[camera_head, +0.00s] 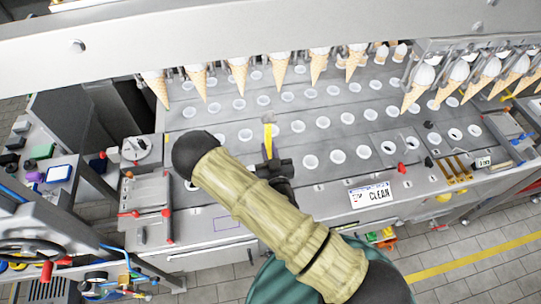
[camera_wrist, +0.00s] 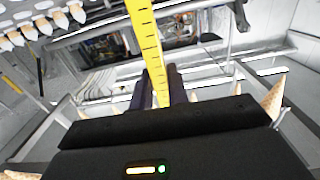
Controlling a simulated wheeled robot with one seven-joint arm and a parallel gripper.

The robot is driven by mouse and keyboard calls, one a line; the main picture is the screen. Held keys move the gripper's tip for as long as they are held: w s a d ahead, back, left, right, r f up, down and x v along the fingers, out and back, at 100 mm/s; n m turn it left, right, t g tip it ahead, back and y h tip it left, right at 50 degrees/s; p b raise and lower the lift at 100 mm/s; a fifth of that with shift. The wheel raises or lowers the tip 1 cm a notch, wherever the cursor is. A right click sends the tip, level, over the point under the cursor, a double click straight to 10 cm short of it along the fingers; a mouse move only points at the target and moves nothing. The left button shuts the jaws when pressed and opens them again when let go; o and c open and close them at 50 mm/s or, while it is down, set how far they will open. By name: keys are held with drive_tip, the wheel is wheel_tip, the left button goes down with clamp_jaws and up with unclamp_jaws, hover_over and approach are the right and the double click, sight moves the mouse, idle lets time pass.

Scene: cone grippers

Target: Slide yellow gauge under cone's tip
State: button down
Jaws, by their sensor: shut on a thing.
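The yellow gauge (camera_head: 267,136) is a thin flat strip with dark marks along it. My gripper (camera_head: 268,157) is shut on its lower end, and the strip stands out beyond the fingers over the grey plate. In the wrist view the gauge (camera_wrist: 148,42) runs up from between the dark fingers (camera_wrist: 160,90) and leaves the top of the picture. A row of cones hangs tip down at the back, among them one cone (camera_head: 238,75) and another cone (camera_head: 279,70). In the head view the gauge's far end lies below these two tips in the picture, apart from them.
The grey plate (camera_head: 330,110) has rows of round white-rimmed holes. More cones (camera_head: 412,98) hang at the right. A white sign reading CLEAN (camera_head: 370,194) is at the front. A beam (camera_head: 200,35) crosses above the cones. Levers (camera_head: 146,206) stand at the left.

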drive_tip(key=f+b+x, duration=0.2)
drive_tip(key=b+x, duration=0.2)
drive_tip(key=x, duration=0.7)
idle(0.6)
drive_tip(key=shift+w+d+f+b, duration=0.1)
drive_tip(key=shift+w+d+b, duration=0.15)
drive_tip(key=shift+d, duration=0.65)
drive_tip(key=shift+w+d+r+b, duration=0.1)
drive_tip(key=shift+w+d, duration=0.2)
drive_tip(key=shift+d, duration=0.6)
drive_tip(key=shift+w+d+f+b, duration=0.1)
drive_tip(key=shift+w+d+b, duration=0.15)
drive_tip(key=shift+d, duration=0.6)
drive_tip(key=shift+b, duration=0.4)
idle(0.8)
drive_tip(key=shift+a, duration=0.1)
idle(1.0)
